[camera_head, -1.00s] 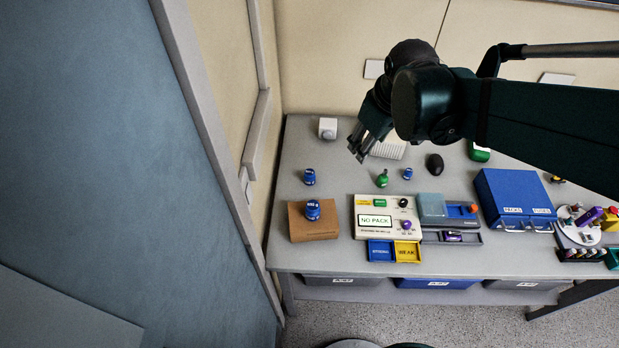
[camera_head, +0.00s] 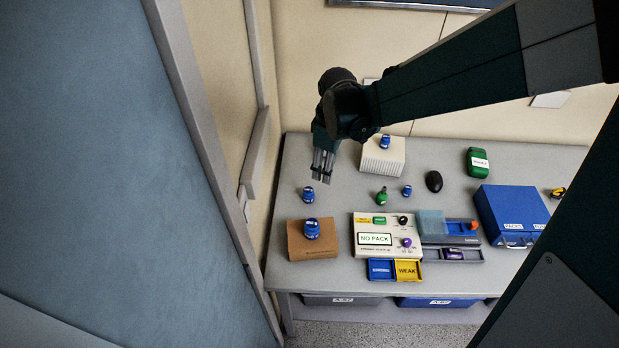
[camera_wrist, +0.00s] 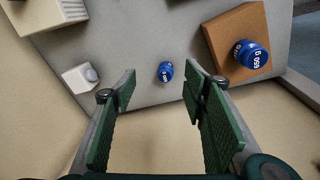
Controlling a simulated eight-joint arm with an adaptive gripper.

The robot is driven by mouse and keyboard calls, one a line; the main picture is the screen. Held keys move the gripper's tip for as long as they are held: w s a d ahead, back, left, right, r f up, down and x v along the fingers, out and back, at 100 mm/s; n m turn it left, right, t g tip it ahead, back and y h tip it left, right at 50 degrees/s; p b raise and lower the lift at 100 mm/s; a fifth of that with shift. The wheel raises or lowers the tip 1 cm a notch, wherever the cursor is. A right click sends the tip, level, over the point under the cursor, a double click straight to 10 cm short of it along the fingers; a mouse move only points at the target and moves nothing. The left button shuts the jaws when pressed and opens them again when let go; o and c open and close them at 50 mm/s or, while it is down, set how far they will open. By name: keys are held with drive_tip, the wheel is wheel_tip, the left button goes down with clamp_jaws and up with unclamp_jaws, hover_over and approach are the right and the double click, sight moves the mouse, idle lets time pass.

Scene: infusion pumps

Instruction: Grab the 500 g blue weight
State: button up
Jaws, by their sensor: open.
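Several blue weights are in view, and I cannot tell for certain which is 500 g. One stands on the table (camera_head: 308,195); the wrist view shows a blue weight (camera_wrist: 165,71) beyond and between my fingertips, its label unreadable. A larger one (camera_head: 312,228) sits on a brown box; it also shows in the wrist view (camera_wrist: 251,55) with a rotated label. Another (camera_head: 385,141) sits on a white ribbed block, and a small one (camera_head: 407,190) stands on the table. My gripper (camera_head: 322,178) is open and empty, pointing down behind the left table weight; it also shows in the wrist view (camera_wrist: 158,92).
The brown box (camera_head: 300,247) stands in front of the left table weight. A white cube (camera_wrist: 78,80) with a knob is beside my finger. A green weight (camera_head: 382,197), a black oval object (camera_head: 433,181) and the NO PACK device (camera_head: 362,222) are to the right. The wall bounds the left side.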

sight(308, 190)
drive_tip(key=a+f+n, duration=0.1)
drive_tip(key=a+f, duration=0.1)
drive_tip(key=f, duration=0.1)
drive_tip(key=w+a+f+n+g, duration=0.1)
drive_tip(key=a+f, duration=0.1)
drive_tip(key=f, duration=0.1)
drive_tip(key=w+a+f+n, duration=0.1)
drive_tip(key=a+f, duration=0.1)
drive_tip(key=f, duration=0.1)
drive_tip(key=shift+w, duration=0.15)
drive_tip(key=shift+f, duration=1.25)
drive_tip(key=shift+f, duration=0.1)
drive_tip(key=shift+f, duration=2.5)
drive_tip(key=shift+c, duration=0.2)
drive_tip(key=c, duration=1.2)
drive_tip(key=shift+r, duration=0.15)
drive_tip(key=shift+c, duration=0.2)
